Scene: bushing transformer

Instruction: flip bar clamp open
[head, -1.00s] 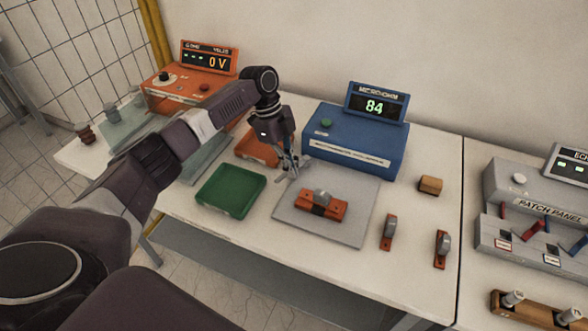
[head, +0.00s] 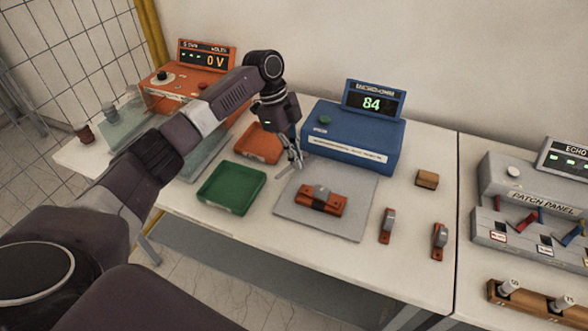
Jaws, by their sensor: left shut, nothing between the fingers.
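An orange block with a grey rounded piece and a dark band across its middle (head: 320,200) lies on a grey mat (head: 350,225); it looks like the bar clamp. I cannot tell for certain whether its bar is open or closed. My left gripper (head: 297,163) points down over the mat's back left corner, behind and left of the clamp and apart from it. Its fingers are together with nothing between them. My right gripper is not in view.
A green tray (head: 207,203) and an orange tray (head: 262,157) lie left of the mat. A blue instrument reading 84 (head: 345,150) stands behind it. A wooden block (head: 427,179) and two small orange-and-grey pieces (head: 387,228) (head: 439,241) lie to the right.

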